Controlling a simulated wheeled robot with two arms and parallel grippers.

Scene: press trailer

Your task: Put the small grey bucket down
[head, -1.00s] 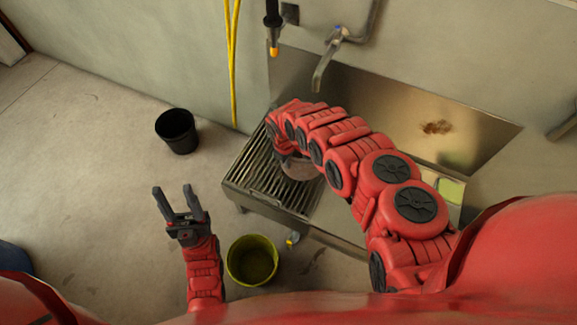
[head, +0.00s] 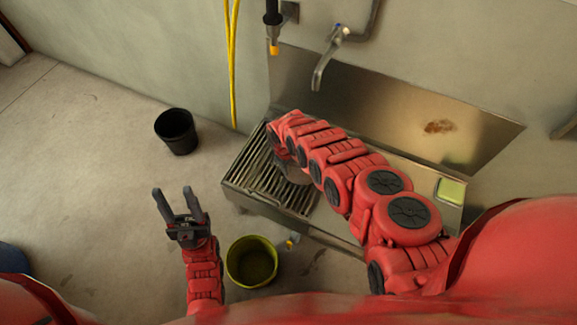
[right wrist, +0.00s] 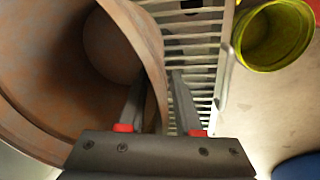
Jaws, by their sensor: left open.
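The small grey bucket shows as a dull grey shape (head: 293,172) under my right arm, over the slatted metal grate (head: 247,178). In the right wrist view its large stained wall (right wrist: 40,110) fills the left side. My right gripper (right wrist: 158,85) straddles the bucket wall, one finger inside and one outside, and appears shut on it. In the head view that gripper is mostly hidden by my arm. I cannot tell whether the bucket touches the grate. My left gripper (head: 181,207) is open and empty, low over the floor at the left.
A yellow-green bucket (head: 252,262) stands on the floor in front of the sink, right of my left gripper. A black bucket (head: 177,131) stands left of the grate. A tap (head: 325,65) hangs above the sink. A green sponge (head: 451,191) lies at the sink's right.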

